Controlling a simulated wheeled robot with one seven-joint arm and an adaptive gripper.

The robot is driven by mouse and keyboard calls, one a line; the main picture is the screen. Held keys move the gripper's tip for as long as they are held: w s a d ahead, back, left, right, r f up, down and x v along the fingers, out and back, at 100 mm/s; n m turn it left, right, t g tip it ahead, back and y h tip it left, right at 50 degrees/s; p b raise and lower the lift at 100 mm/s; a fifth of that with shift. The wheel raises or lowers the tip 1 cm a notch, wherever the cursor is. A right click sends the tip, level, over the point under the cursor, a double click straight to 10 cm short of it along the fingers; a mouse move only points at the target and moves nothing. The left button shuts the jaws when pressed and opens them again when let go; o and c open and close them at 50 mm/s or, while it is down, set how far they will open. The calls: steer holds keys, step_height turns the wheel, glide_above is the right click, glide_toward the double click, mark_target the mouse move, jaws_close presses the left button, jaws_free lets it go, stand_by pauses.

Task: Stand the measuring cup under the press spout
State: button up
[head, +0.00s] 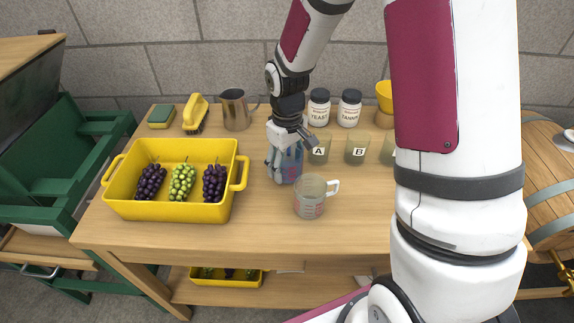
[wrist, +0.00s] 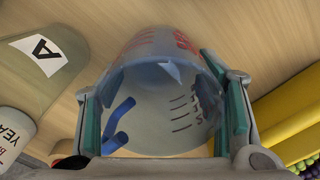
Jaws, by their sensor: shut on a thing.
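My gripper (head: 284,158) is shut on a clear, blue-tinted cup (head: 291,172) near the middle of the table. In the wrist view the green-padded fingers press on both sides of this held cup (wrist: 165,110). Dark graduation marks and blue curved parts show on it; red marks appear near its top edge, but I cannot tell whether they are its own. A second clear measuring cup (head: 309,198) with red marks and a pale handle stands upright just in front, apart from my gripper in the head view. I cannot make out a press spout in either view.
A yellow crate (head: 130,208) with grape bunches stands left of my gripper. Beaker A (head: 318,152), beaker B (head: 356,150), the yeast jar (head: 318,108) and the tannin jar (head: 349,108) stand to the right. A metal jug (head: 235,110) stands behind. The front table edge is clear.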

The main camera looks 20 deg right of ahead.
steer(key=shift+f, duration=0.45)
steer(key=shift+f, duration=0.15)
steer(key=o, duration=1.2)
steer(key=shift+c, duration=0.2)
